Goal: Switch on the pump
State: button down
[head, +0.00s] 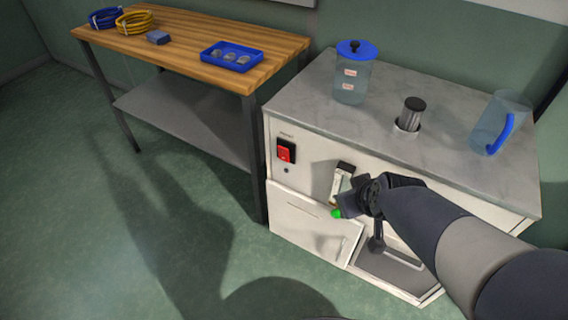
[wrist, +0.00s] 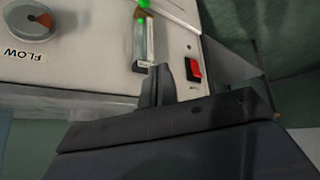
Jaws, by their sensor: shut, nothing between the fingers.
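The red rocker switch (head: 285,151) sits in a black frame at the upper left of the white cabinet's front. A small label above it is too small to read surely. I cannot tell which way the rocker is tipped. A small dark dot, perhaps a lamp, shows below it. The wrist view is upside down and shows the switch (wrist: 194,71) right of the fingers. My gripper (head: 347,203) is in front of the cabinet, right of and lower than the switch, apart from it. In the wrist view my gripper (wrist: 160,70) is shut and empty, its fingers close together.
A flow tube (head: 342,181) with green at its lower end stands between switch and gripper. A FLOW dial (wrist: 30,18) shows in the wrist view. A blue-lidded jar (head: 352,80) and a jug (head: 498,125) stand on the cabinet. A wooden bench (head: 190,45) is left.

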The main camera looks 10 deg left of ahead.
jog(key=w+a+f+n+t+y+b, duration=0.1)
jog(key=w+a+f+n+t+b, duration=0.55)
jog(key=w+f+n+b, duration=0.3)
jog(key=a+f+n+t+y+b, duration=0.5)
jog(key=a+f+n+b, duration=0.2)
jog(key=a+n+b, duration=0.2)
jog(key=shift+s+a+f+n+b, duration=0.15)
jog(key=shift+s+a+n+b, duration=0.3)
jog(key=shift+b, duration=0.6)
jog(key=shift+w, duration=0.15)
